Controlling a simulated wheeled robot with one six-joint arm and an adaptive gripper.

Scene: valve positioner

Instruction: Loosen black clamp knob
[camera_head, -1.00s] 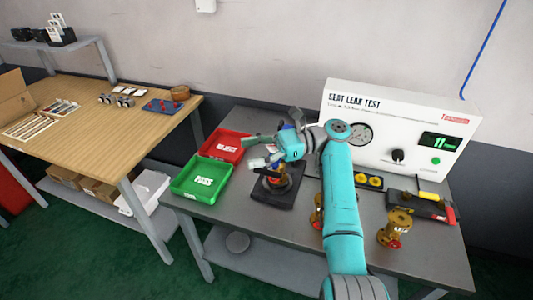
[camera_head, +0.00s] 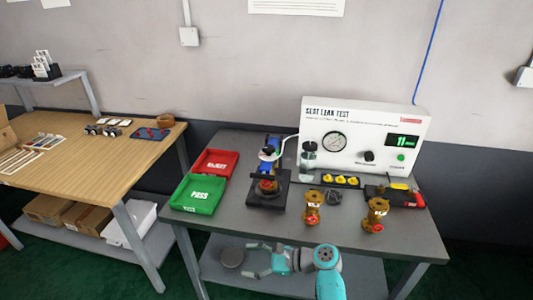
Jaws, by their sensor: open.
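The clamp fixture has a black base (camera_head: 281,197) and a blue upright part (camera_head: 274,142) at the back. A brass and red valve (camera_head: 267,186) sits on the base. A pale disc-like piece (camera_head: 268,155) shows above the valve. I cannot clearly pick out the black clamp knob on the fixture at this size. My gripper (camera_head: 250,261) is open and empty, with its fingers pointing left. In the picture it is below the table's front edge, well apart from the fixture.
A red tray (camera_head: 215,164) and a green tray (camera_head: 197,194) stand left of the fixture. Two brass valves (camera_head: 313,208) (camera_head: 375,215) and a dark round part (camera_head: 334,197) stand to the right. The leak test box (camera_head: 317,128) is behind. The table's front strip is clear.

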